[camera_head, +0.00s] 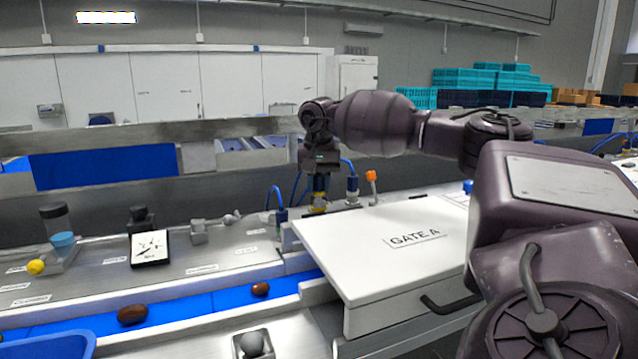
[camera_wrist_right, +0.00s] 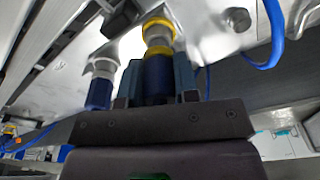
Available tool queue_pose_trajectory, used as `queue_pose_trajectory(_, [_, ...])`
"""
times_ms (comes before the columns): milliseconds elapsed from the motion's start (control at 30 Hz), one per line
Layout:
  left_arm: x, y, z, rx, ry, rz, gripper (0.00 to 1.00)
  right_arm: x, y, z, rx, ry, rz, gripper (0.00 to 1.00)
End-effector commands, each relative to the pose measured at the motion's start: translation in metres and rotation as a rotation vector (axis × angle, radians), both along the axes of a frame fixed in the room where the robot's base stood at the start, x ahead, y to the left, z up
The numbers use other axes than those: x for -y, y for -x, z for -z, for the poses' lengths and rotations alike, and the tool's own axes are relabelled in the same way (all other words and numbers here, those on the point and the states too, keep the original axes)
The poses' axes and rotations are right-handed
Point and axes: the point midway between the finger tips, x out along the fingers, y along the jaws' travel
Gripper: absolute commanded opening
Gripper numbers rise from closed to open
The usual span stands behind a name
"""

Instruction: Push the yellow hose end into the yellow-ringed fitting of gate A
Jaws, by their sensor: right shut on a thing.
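My right gripper (camera_head: 319,188) is above the back edge of the white GATE A cover (camera_head: 365,250), pointing down. It is shut on the blue body of the yellow hose end (camera_wrist_right: 157,78), which has a yellow band near its tip. Straight ahead of the tip is the yellow-ringed fitting (camera_wrist_right: 158,24), with grey metal between the two yellow bands. The fitting's yellow also shows below the gripper in the head view (camera_head: 319,209). The hose end looks lined up with the fitting and at or against it; how deep it sits I cannot tell. My left gripper is not in view.
Another blue connector with a pale collar (camera_wrist_right: 100,88) stands close beside the gripper. A blue hose (camera_wrist_right: 272,40) loops nearby. An orange-topped part (camera_head: 371,176) stands behind the cover. Dates (camera_head: 132,314) lie on the blue belt (camera_head: 200,304). My right arm spans the right side.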

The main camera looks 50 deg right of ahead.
Motion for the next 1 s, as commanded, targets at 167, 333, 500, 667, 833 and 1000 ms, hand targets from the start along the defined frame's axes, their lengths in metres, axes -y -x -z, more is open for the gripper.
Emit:
queue_pose_trajectory(167, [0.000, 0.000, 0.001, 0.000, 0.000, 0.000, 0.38, 0.000, 0.000, 0.002, 0.000, 0.000, 0.000, 0.00])
queue_pose_trajectory(333, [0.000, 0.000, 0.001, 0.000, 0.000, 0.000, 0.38, 0.000, 0.000, 0.004, 0.000, 0.000, 0.000, 0.00])
queue_pose_trajectory(500, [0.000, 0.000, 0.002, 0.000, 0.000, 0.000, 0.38, 0.000, 0.000, 0.006, -0.001, 0.001, 0.000, 0.00])
queue_pose_trajectory(667, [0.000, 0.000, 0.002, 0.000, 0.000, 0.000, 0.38, 0.000, 0.000, 0.008, -0.001, 0.001, 0.000, 0.00])
queue_pose_trajectory(833, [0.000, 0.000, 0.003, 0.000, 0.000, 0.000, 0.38, 0.000, 0.000, 0.010, -0.001, 0.001, 0.000, 0.00])
queue_pose_trajectory(1000, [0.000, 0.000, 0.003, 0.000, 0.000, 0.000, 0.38, 0.000, 0.000, 0.012, 0.000, 0.000, 0.000, 0.00])
